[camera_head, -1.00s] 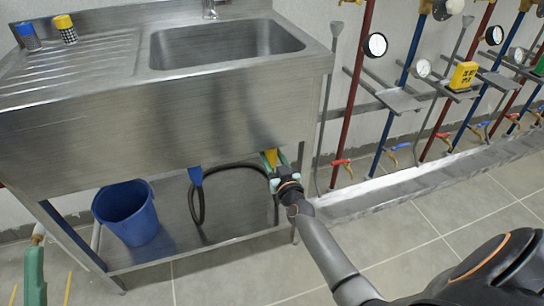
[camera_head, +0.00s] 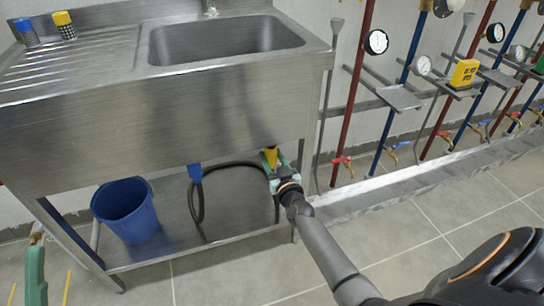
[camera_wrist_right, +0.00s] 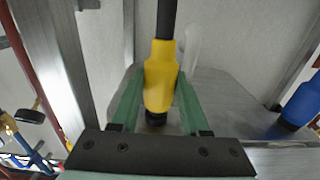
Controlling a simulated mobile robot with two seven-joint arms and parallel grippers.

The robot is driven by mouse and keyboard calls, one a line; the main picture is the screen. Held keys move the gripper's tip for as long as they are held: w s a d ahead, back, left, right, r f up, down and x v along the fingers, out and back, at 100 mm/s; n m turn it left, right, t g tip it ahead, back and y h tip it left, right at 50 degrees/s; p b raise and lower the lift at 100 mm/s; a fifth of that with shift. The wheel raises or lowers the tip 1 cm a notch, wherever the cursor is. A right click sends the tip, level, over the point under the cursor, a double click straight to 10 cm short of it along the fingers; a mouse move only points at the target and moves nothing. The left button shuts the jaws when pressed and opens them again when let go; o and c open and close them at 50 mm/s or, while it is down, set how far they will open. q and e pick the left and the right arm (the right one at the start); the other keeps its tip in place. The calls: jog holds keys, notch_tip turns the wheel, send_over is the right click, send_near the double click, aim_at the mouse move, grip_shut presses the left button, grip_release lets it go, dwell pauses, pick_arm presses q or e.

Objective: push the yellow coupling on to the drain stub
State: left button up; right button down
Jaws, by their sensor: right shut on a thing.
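The yellow coupling (camera_head: 271,156) is just under the sink's lower front edge in the head view. In the right wrist view the yellow coupling (camera_wrist_right: 160,78) sits between the green fingers, with a black hose at its upper end and a dark ring at its lower end. My right gripper (camera_head: 277,167) is shut on it; it also shows in the right wrist view (camera_wrist_right: 158,100). The drain stub cannot be made out, so I cannot tell whether the coupling touches it.
A blue coupling (camera_head: 195,173) hangs under the sink (camera_head: 170,125) to the left, with a black hose (camera_head: 199,205) looping from it. A blue bucket (camera_head: 127,215) stands on the lower shelf (camera_head: 180,238). Red and blue pipes with gauges (camera_head: 376,42) line the wall at right.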

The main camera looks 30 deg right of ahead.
dwell(0.3)
jog(key=shift+f+b, duration=2.1)
jog(key=shift+f, duration=0.4)
jog(key=shift+f, duration=0.1)
jog(key=shift+f, duration=0.8)
